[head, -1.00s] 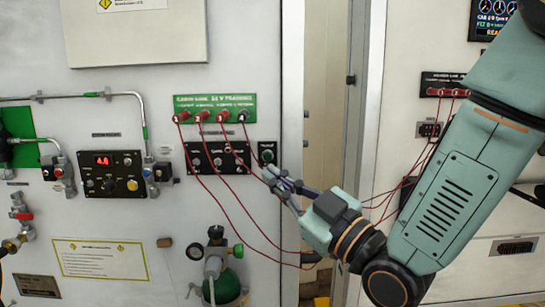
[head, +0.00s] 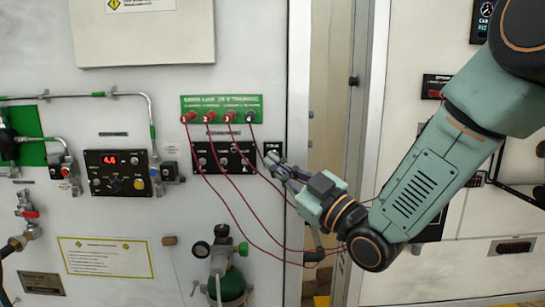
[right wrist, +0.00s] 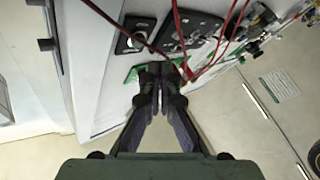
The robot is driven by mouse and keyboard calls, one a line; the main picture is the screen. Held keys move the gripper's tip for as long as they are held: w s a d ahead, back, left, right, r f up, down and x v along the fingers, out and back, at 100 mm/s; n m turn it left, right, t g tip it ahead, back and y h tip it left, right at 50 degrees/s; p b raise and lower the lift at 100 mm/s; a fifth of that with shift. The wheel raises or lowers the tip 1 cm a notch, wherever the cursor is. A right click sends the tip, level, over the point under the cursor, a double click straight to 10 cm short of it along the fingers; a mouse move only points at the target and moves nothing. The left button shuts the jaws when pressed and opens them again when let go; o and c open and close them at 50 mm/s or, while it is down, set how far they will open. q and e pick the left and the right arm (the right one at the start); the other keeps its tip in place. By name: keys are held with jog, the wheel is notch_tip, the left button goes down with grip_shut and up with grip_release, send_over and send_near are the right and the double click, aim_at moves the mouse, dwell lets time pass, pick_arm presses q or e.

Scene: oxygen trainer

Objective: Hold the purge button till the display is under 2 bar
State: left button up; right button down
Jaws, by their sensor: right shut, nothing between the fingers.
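The black display panel (head: 120,173) is on the wall at the left of the head view. Its red digits (head: 112,160) look like 4-point-something; the last digit is blurred. A yellow round button (head: 139,184) and dark knobs sit below the digits; labels are too small to read, so I cannot confirm which is the purge button. My right gripper (head: 270,162) is shut and empty, well to the right of this panel, overlapping the lower edge of a small black switch plate (head: 273,149). In the right wrist view, its fingertips (right wrist: 161,74) are together. My left gripper is not in view.
A green cylinder with a gauge (head: 228,284) stands below.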

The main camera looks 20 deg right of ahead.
jog(key=shift+w+d, duration=0.1)
jog(key=shift+w, duration=0.5)
dwell(0.5)
jog(key=shift+w+d, duration=0.1)
jog(key=shift+d, duration=0.1)
jog(key=shift+a, duration=0.15)
jog(key=shift+w+d+f, duration=0.1)
jog(key=shift+w+d, duration=0.15)
jog(key=shift+w, duration=0.2)
dwell(0.3)
